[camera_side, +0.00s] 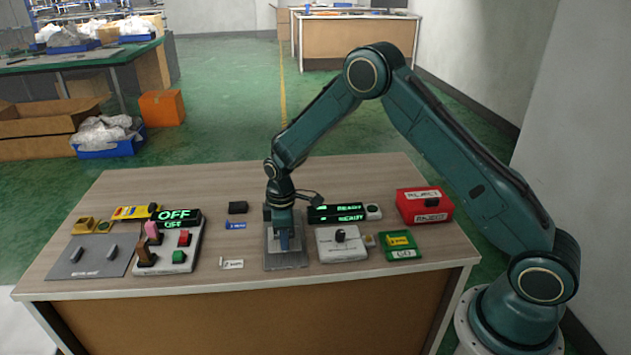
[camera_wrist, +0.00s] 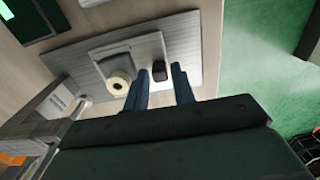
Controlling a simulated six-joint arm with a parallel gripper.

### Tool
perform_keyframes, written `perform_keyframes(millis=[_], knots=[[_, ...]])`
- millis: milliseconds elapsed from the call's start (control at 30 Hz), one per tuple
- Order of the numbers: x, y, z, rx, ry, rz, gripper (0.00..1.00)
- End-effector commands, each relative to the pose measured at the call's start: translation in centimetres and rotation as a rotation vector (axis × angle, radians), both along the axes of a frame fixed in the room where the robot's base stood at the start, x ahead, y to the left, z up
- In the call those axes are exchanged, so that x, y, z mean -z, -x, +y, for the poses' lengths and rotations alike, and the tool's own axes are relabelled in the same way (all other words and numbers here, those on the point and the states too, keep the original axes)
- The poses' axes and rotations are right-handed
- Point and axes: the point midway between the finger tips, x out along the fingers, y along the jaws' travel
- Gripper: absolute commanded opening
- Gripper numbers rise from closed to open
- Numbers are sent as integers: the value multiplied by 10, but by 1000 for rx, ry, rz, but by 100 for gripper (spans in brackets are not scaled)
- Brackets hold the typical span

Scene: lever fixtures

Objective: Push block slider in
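My gripper (camera_side: 284,243) points down over a grey plate fixture (camera_side: 270,264) near the middle front of the table. In the wrist view its two blue fingers (camera_wrist: 160,80) are apart. A small black block (camera_wrist: 159,69) on the grey plate (camera_wrist: 200,50) shows between the fingertips; I cannot tell whether either finger touches it. A raised grey piece with a round cream knob (camera_wrist: 118,84) sits left of the fingers. In the side view my gripper hides most of the fixture's middle, so the slider's position is unclear there.
A grey lever box (camera_side: 342,245) stands close on the right, with a green box (camera_side: 400,246) and a red box (camera_side: 424,205) beyond. On the left are a white switch panel (camera_side: 180,258) and a dark slider plate (camera_side: 92,258).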

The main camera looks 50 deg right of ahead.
Motion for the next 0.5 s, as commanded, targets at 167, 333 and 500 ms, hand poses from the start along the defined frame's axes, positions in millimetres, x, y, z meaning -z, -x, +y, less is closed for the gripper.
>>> perform_keyframes(millis=[167,333,500], knots=[[-15,-1,0,0,0,-3,25],[-39,-1,0,0,0,-4,25],[-68,-1,0,0,0,-4,25]])
